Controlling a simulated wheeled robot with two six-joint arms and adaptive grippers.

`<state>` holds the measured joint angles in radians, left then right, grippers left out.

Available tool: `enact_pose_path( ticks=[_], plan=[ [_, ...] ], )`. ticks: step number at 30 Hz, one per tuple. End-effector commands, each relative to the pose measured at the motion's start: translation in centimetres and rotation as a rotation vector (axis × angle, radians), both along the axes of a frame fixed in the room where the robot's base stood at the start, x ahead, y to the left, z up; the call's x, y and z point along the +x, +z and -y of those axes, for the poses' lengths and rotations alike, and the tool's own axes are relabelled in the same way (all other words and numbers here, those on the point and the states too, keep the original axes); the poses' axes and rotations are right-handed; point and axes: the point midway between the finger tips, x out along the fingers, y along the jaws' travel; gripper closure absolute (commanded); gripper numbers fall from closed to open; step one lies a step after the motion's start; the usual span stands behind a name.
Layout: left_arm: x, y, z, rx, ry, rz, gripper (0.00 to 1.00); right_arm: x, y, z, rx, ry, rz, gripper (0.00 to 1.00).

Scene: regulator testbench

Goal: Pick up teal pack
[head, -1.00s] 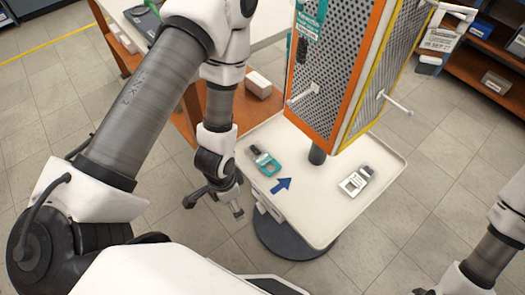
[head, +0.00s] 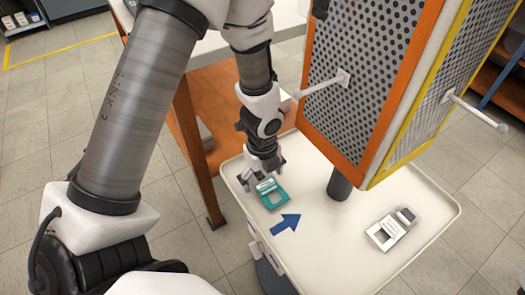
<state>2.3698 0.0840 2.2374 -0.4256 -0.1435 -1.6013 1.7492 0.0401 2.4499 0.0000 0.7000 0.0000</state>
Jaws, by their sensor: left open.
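The teal pack (head: 273,196) lies on the left side of the white tray table, its upper end hidden under my left gripper. My left gripper (head: 262,183) is open and pointed down right over the pack, with its fingers about the pack's upper end. I cannot tell whether the fingers touch it. My right gripper is not in view.
A perforated panel stand (head: 352,80) with orange and yellow edges and projecting pegs rises close to the right of my left arm.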

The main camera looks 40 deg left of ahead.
Motion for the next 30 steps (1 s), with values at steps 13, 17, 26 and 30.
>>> enact_pose_path(
  ticks=[13,17,26,30],
  plan=[
    [0.0,0.2,0.0,0.000,0.001,0.000,0.73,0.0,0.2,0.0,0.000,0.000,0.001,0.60],
    [0.0,0.2,0.0,0.000,0.001,0.000,0.73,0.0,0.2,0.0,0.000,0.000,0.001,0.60],
    [0.1,4.6,0.0,0.001,0.001,0.003,0.73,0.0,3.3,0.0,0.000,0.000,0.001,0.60],
    [0.1,8.0,0.0,0.001,0.001,0.003,0.73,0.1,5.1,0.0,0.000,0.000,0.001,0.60]
  ],
)
